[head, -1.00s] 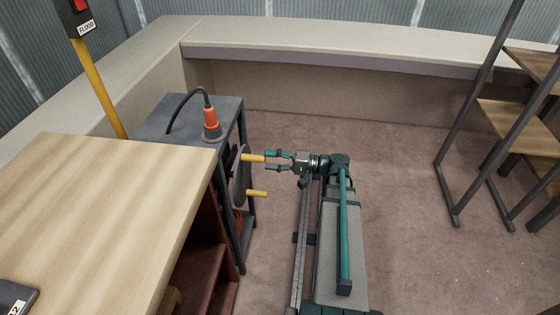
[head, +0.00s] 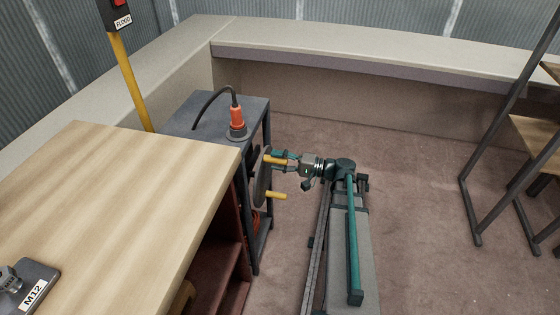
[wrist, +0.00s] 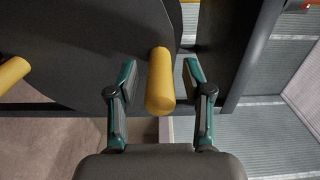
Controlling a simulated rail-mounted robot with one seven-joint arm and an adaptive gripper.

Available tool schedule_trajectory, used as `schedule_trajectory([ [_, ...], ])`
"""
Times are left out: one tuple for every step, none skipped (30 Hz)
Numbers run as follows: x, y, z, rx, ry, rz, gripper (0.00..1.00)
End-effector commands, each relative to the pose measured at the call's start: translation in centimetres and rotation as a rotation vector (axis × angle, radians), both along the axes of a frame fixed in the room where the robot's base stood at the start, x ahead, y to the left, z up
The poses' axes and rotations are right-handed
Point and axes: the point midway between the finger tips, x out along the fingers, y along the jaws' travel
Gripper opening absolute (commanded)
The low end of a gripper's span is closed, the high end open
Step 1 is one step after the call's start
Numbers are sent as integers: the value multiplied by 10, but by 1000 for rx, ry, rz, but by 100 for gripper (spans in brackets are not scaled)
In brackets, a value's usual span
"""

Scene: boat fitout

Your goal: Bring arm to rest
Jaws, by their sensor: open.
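My gripper (head: 279,159) is at the side of a grey reel stand, in front of a dark round disc (head: 262,178) with two yellow handles. In the wrist view, the upper yellow handle (wrist: 160,82) lies between my open fingers (wrist: 158,92), with a gap on each side. The same handle shows partly behind the fingers in the head view (head: 271,160). The lower yellow handle (head: 277,196) is free; it also shows at the left of the wrist view (wrist: 12,73). My arm stretches out from the rail on the floor.
A wooden bench (head: 110,190) stands at the left, with an M12 block (head: 30,287) on it. An orange plug (head: 237,124) with a black cable stands on the grey stand (head: 198,117). Metal-framed steps (head: 505,140) are at the right. The carpet (head: 420,200) between is clear.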

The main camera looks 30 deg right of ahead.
Motion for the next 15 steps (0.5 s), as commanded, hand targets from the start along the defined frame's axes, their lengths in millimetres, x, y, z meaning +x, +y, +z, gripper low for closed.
schedule_trajectory([
  [0, 0, 0, 0, 0, 0, 50],
  [0, 0, 0, 0, 0, 0, 50],
  [0, 0, 0, 0, 0, 0, 47],
  [0, 0, 0, 0, 0, 0, 42],
  [0, 0, 0, 0, 0, 0, 37],
  [0, 0, 0, 0, 0, 0, 30],
  [0, 0, 0, 0, 0, 0, 25],
  [0, 0, 0, 0, 0, 0, 20],
  [0, 0, 0, 0, 0, 0, 13],
  [0, 0, 0, 0, 0, 0, 8],
  [0, 0, 0, 0, 0, 0, 4],
  [0, 0, 0, 0, 0, 0, 5],
  [0, 0, 0, 0, 0, 0, 5],
  [0, 0, 0, 0, 0, 0, 5],
  [1, -1, 0, 0, 0, 0, 5],
])
